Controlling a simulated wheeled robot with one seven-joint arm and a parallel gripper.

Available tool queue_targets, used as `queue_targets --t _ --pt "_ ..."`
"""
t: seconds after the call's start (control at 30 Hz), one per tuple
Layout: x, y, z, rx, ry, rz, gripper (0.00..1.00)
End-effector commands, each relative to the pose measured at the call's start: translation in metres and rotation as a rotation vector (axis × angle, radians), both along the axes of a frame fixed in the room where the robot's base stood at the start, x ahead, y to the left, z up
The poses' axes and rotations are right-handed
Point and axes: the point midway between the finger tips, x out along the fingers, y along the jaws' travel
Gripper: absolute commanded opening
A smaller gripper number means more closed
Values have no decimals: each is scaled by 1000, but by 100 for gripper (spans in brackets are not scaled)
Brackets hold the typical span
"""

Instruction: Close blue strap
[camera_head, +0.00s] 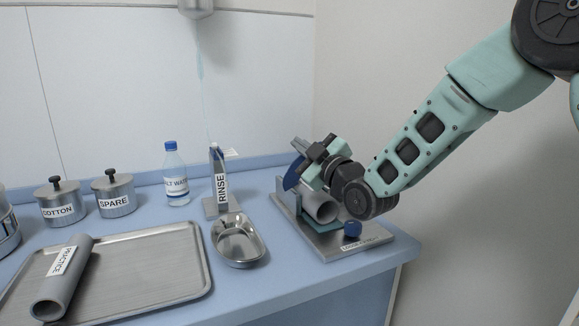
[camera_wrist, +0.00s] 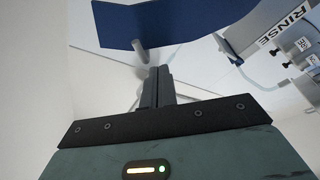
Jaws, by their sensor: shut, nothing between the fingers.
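The blue strap (camera_head: 292,172) stands raised as a flap at the left of a grey tube (camera_head: 321,208) on a metal stand. In the wrist view my gripper's fingers (camera_wrist: 158,72) are together and empty, apart from the strap in the picture. I cannot tell the exact gap.
A tray (camera_head: 180,283) with the PRACTICE tube (camera_head: 62,277) lies farther left. The wall is close behind.

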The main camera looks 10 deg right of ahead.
Motion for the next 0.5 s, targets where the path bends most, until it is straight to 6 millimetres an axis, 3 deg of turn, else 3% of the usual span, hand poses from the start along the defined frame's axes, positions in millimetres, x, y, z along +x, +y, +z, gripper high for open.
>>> queue_targets --t 0.13,0.3,0.5 --pt "5 -15 -9 -3 -4 -2 0" --pt "10 -30 -13 135 42 -2 0" --pt "14 -42 -18 127 40 -2 0"
